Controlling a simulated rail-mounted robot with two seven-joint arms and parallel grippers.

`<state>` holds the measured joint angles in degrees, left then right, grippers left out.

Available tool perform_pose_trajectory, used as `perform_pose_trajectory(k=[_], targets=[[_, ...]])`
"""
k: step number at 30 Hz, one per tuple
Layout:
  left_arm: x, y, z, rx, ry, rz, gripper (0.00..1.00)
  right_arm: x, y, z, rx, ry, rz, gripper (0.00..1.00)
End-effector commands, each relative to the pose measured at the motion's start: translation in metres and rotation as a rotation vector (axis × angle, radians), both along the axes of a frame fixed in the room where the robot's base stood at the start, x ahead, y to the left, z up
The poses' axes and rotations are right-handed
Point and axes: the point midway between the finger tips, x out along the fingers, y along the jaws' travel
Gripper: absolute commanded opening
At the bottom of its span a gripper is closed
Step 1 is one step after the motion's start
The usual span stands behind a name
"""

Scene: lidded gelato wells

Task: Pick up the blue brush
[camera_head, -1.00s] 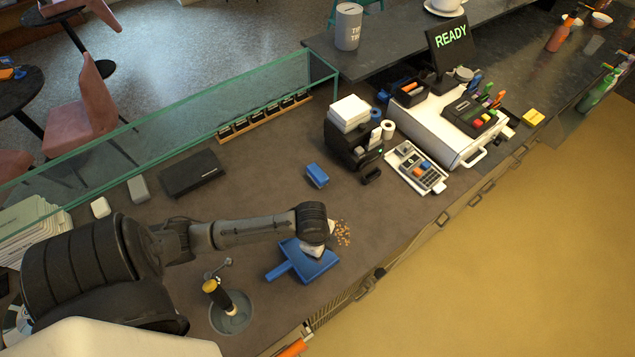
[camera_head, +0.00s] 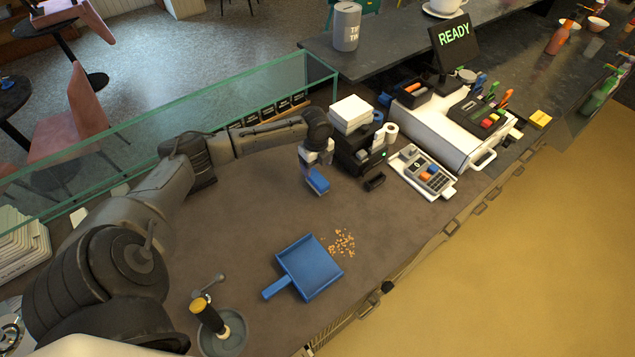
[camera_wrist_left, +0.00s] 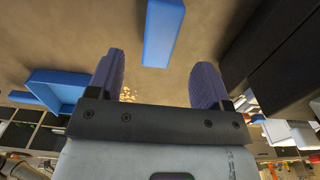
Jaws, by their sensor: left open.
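The blue brush (camera_head: 317,182) lies on the dark counter, left of the black receipt printer. In the left wrist view the brush (camera_wrist_left: 162,32) is a blue block just beyond and between the fingertips. My left gripper (camera_head: 314,165) is directly over the brush in the head view, partly covering it. In the left wrist view my left gripper (camera_wrist_left: 157,75) is open, with its two fingers apart and nothing between them. I cannot tell how much height remains between fingers and brush. My right gripper is not in view.
A blue dustpan (camera_head: 312,267) lies near the front edge beside scattered crumbs (camera_head: 341,243). The receipt printer (camera_head: 358,152) stands close to the right of my left gripper. A glass screen (camera_head: 200,121) runs along the back. The counter between brush and dustpan is clear.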

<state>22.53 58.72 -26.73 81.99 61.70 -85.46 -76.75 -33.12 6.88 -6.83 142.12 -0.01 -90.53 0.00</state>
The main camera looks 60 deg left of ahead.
Motion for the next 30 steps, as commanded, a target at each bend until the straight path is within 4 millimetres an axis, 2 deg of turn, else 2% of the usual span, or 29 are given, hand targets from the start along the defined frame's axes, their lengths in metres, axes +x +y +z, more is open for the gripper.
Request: perform_pose_trajectory(k=[3,13,21,30], targets=[[0.000,0.000,-0.015,-0.001,0.000,0.001,0.72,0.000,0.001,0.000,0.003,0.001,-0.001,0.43],[0.000,-0.002,-0.034,0.000,0.001,0.001,0.72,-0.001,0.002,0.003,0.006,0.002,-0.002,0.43],[0.001,-0.006,-0.068,0.000,0.001,0.002,0.72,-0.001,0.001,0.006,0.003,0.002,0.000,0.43],[0.001,-0.006,-0.078,0.001,0.000,-0.001,0.72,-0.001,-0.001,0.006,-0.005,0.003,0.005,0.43]])
